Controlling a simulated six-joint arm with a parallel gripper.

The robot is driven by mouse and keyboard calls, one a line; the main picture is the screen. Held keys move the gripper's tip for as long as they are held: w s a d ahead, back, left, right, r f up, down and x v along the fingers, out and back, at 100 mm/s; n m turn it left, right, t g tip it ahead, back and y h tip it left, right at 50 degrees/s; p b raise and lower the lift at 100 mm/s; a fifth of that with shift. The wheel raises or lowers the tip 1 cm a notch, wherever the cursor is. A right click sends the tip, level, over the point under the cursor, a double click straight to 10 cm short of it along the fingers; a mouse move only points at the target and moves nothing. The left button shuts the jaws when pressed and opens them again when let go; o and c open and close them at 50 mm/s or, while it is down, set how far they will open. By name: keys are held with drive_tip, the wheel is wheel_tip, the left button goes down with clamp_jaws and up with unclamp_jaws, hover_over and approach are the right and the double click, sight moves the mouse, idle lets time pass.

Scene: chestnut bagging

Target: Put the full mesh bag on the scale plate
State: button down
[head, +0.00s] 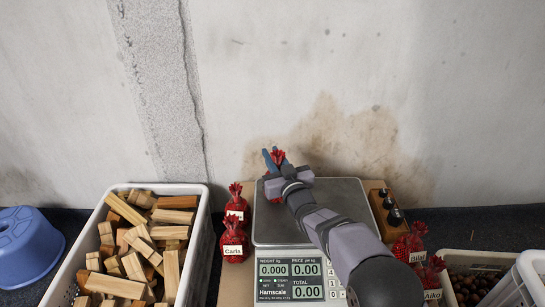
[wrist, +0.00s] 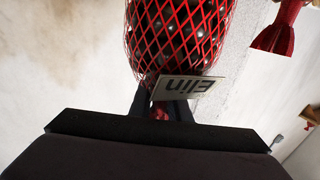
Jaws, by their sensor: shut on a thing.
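My gripper (head: 274,161) is over the back part of the scale plate (head: 340,200) in the head view, shut on the red top of the full mesh bag (head: 279,156). Most of this bag is hidden behind my gripper there. In the wrist view the mesh bag (wrist: 178,38) is red, filled with dark round chestnuts, and carries a white tag reading "Elin" (wrist: 185,88). The scale display (head: 273,269) reads 0.000 for weight. The visible part of the plate is bare.
Two red bags, the front one tagged "Carla" (head: 233,240), stand left of the scale. Two tagged bags (head: 431,275) stand at the right. A wooden box with dark knobs (head: 388,212) is beside the plate. A white crate (head: 203,225) of wood blocks stands left; a chestnut crate (head: 447,286) stands right.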

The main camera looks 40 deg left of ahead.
drive_tip(key=c, duration=1.7)
unclamp_jaws()
drive_tip(key=shift+f, duration=0.15)
drive_tip(key=shift+o, duration=0.2)
drive_tip(key=shift+r, duration=0.25)
drive_tip(key=p+v, duration=0.3)
drive_tip(key=v, duration=0.9)
drive_tip(key=shift+s, duration=0.1)
